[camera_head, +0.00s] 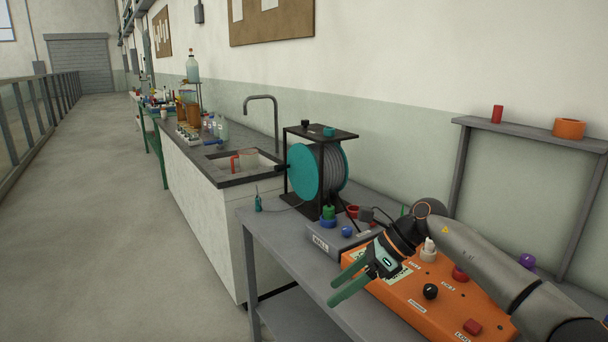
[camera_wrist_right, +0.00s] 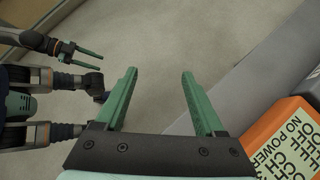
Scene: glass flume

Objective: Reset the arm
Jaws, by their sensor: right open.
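My right arm (camera_head: 470,255) comes in from the lower right of the head view and reaches over the orange control box. Its right gripper (camera_head: 333,292) has green fingers that point left and down, past the front edge of the grey bench. In the right wrist view the fingers of the right gripper (camera_wrist_right: 159,73) stand wide apart with nothing between them, above the floor and beside the bench edge. My left gripper (camera_wrist_right: 87,57) shows at the upper left of the wrist view, with its two green fingers apart and empty. It is outside the head view.
The orange control box (camera_head: 400,300) with knobs and buttons sits on the grey bench (camera_head: 278,232), close under my right arm. Behind it are a grey box (camera_head: 325,240) and a teal cable reel (camera_head: 304,172). A grey shelf frame (camera_head: 520,129) stands right. The floor (camera_head: 120,200) is clear.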

